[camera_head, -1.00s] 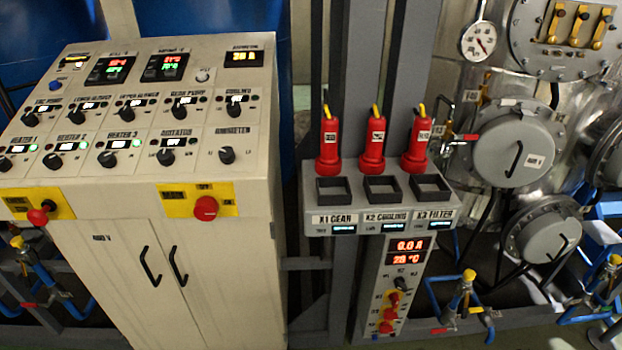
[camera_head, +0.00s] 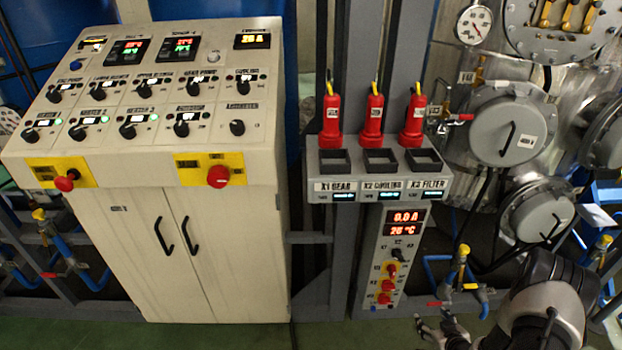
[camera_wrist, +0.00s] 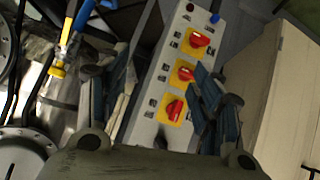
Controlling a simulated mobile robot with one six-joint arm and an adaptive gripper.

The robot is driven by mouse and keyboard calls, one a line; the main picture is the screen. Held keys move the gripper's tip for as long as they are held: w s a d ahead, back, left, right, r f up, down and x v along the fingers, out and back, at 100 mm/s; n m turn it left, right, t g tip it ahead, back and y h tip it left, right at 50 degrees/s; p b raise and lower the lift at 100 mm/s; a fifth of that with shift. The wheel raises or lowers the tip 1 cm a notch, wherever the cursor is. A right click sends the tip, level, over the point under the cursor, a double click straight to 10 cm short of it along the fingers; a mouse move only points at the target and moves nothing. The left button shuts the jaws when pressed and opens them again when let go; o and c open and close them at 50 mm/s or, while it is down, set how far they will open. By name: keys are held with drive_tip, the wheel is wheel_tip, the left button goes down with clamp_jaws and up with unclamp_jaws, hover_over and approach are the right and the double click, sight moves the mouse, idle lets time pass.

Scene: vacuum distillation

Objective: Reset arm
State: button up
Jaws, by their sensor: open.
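My gripper (camera_head: 440,328) is at the lower right of the head view, with my arm coming in from the right edge. It is low, in front of the pipes and to the right of the narrow grey switch box. In the wrist view my gripper (camera_wrist: 150,100) has its two fingers spread apart with nothing between them. Beyond the fingers is the switch box (camera_wrist: 185,15) with several red rotary switches on yellow plates. I see no contact between the fingers and the box. The same box (camera_head: 407,255) shows upright in the head view.
A beige control cabinet (camera_head: 130,250) with knobs and displays stands at left. Three red plugs (camera_head: 373,120) stand behind a grey socket panel (camera_head: 340,190). A steel vessel with round grey hatches (camera_head: 508,122) and blue pipes (camera_head: 440,270) are at right. Green floor is clear in front.

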drive_tip(key=w+r+g+h, duration=0.1)
drive_tip(key=w+r, duration=0.2)
drive_tip(key=r, duration=0.6)
drive_tip(key=w+r+g+h, duration=0.1)
drive_tip(key=w+r, duration=0.1)
drive_tip(key=r, duration=0.7)
drive_tip(key=s+a+r+m+g, duration=0.1)
drive_tip(key=s+a+r, duration=0.15)
drive_tip(key=r, duration=0.55)
drive_tip(key=s+a+r, duration=0.1)
drive_tip(key=a+r, duration=0.2)
drive_tip(key=r, duration=0.5)
drive_tip(key=s+a+r+g, duration=0.1)
drive_tip(key=s+a+r, duration=0.3)
drive_tip(key=s, duration=0.5)
drive_tip(key=s+a+r+m+y, duration=0.1)
drive_tip(key=s+a+r, duration=0.3)
drive_tip(key=s+a, duration=0.3)
drive_tip(key=s+a+r+g+y, duration=0.1)
drive_tip(key=s+a+r, duration=0.3)
drive_tip(key=s, duration=0.7)
drive_tip(key=a, duration=0.2)
drive_tip(key=shift+s+a+r+g, duration=0.15)
drive_tip(key=shift+a+r+g, duration=0.15)
drive_tip(key=shift+r, duration=0.1)
